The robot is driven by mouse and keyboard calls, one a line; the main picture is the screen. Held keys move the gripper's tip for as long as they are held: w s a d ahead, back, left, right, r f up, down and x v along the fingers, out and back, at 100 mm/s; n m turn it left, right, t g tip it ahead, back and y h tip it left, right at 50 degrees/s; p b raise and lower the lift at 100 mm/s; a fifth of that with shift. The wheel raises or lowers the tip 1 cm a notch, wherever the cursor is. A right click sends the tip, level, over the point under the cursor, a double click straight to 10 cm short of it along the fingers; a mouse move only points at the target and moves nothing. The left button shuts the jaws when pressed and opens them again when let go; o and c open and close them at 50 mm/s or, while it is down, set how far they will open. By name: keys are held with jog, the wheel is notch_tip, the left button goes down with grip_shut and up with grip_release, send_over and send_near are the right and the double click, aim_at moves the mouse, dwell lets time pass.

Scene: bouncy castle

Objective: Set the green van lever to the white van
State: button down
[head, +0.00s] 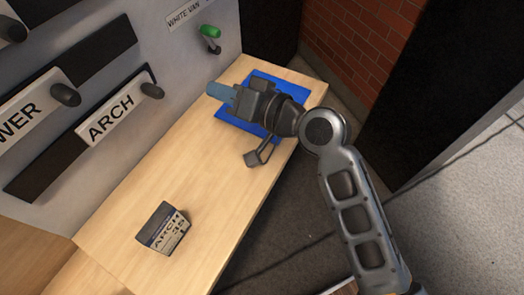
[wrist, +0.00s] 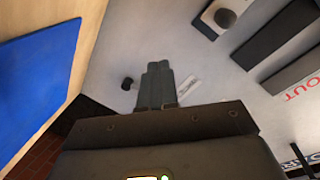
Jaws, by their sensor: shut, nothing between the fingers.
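The green van lever (head: 210,32) sticks out from the grey panel at the top of the head view, with a dark knob (head: 214,47) just below its green end. The "WHITE VAN" label (head: 186,14) is on the panel to its left. My gripper (head: 216,92) is shut and empty, over the table in front of the panel, below and apart from the lever. In the wrist view my shut fingers (wrist: 158,82) point at the panel, between a dark knob (wrist: 127,83) and a small white label (wrist: 188,85). No green shows there; the fingers may hide it.
A blue mat (head: 230,114) lies on the wooden table (head: 130,195) under my gripper. A small box marked "ARCH" (head: 163,228) stands nearer. The panel carries other knobs and an "ARCH" plate (head: 110,118). A brick wall (head: 350,45) stands behind.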

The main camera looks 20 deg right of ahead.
jog(key=s+f+h, duration=0.1)
jog(key=s+f, duration=0.1)
jog(key=s, duration=0.1)
jog(key=s+d+f+m+h, duration=0.1)
jog(key=s+f+h, duration=0.1)
jog(key=s, duration=0.2)
jog(key=s+d+f+m+h, duration=0.1)
jog(key=s+f, duration=0.1)
jog(key=s, duration=0.1)
jog(key=shift+s+d+t, duration=0.1)
jog(key=shift+s+t, duration=0.25)
jog(key=shift+t, duration=0.05)
jog(key=shift+s+d+f+m+h, duration=0.15)
jog(key=shift+s+h, duration=0.05)
jog(key=shift+s, duration=0.15)
jog(key=shift+s+d+f+m+h, duration=0.1)
jog(key=shift+s+m+h, duration=0.1)
jog(key=shift+s, duration=0.15)
